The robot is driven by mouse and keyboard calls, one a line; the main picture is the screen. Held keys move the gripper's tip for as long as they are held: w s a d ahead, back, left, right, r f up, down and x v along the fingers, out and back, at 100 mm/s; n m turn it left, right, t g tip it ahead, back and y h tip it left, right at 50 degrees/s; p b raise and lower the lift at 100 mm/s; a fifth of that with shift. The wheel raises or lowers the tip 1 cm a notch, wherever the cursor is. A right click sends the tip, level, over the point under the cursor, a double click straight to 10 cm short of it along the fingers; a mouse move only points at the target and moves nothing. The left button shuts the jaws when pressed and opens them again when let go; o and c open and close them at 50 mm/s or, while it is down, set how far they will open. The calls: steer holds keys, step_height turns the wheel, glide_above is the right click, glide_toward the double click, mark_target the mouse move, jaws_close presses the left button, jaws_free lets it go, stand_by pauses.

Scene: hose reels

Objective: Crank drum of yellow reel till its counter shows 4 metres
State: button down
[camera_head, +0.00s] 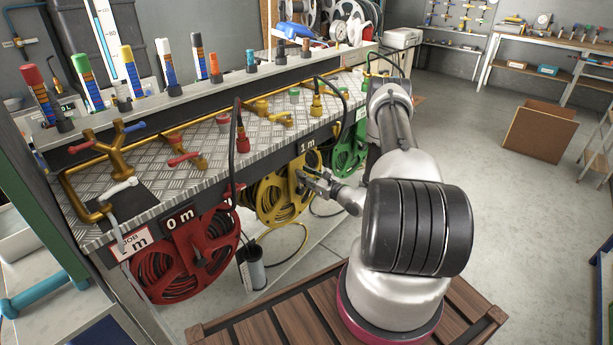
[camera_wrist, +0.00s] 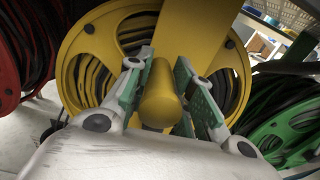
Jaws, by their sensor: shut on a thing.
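The yellow reel (camera_head: 282,196) hangs under the bench between the red and green reels. Its counter (camera_head: 307,146) reads 1 m. My gripper (camera_head: 311,178) is at the right part of the yellow drum. In the wrist view the yellow reel (camera_wrist: 93,52) fills the middle, with dark hose wound behind its spokes. Its yellow crank knob (camera_wrist: 160,93) sits between the two fingers of my gripper (camera_wrist: 160,88), which are shut on it. The far side of the drum is partly hidden by the knob and fingers.
The red reel (camera_head: 185,257) is at the left, its counter (camera_head: 180,218) reading 0 m. The green reel (camera_head: 349,150) is at the right, partly behind my arm. Valves and hose fittings cover the metal bench top (camera_head: 208,140).

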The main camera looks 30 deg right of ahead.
steer(key=s+a+f+n, duration=0.2)
steer(key=a+n, duration=0.1)
steer(key=a, duration=0.2)
steer(key=shift+a+f+n, duration=0.15)
steer(key=shift+f+n, duration=0.25)
steer(key=shift+f, duration=0.1)
steer(key=c, duration=1.2)
jaws_free()
steer(key=v, duration=1.2)
